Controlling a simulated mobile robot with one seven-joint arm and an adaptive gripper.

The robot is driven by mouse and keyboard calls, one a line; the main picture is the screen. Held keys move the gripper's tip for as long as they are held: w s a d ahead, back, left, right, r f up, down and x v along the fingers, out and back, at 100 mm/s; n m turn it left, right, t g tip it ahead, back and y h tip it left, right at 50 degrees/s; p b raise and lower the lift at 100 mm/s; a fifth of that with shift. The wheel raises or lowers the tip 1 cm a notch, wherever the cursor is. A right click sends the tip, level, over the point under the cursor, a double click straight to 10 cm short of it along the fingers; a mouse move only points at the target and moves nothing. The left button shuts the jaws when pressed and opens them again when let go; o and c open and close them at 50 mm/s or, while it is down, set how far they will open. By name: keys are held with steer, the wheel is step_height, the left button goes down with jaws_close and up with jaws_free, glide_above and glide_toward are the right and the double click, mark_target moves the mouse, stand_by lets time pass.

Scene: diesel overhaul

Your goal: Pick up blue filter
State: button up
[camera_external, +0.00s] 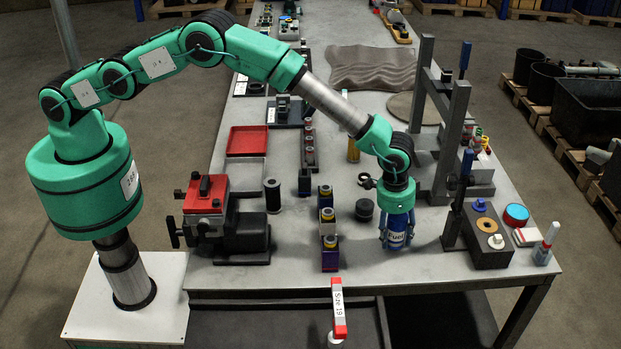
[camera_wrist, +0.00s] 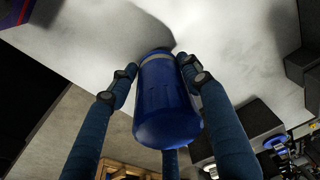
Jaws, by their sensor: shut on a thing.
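A red and grey vise (camera_external: 207,205) stands to the left. A row of small boxes (camera_external: 328,228) lies between it and the filter. A black cylinder (camera_external: 364,209) sits close left. A grey press frame (camera_external: 450,150) and a dark block (camera_external: 487,240) stand to the right.

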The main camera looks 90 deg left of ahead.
mark_target(399, 216)
step_height(399, 216, up, 8)
steer(key=shift+f, duration=0.15)
stand_by(0.8)
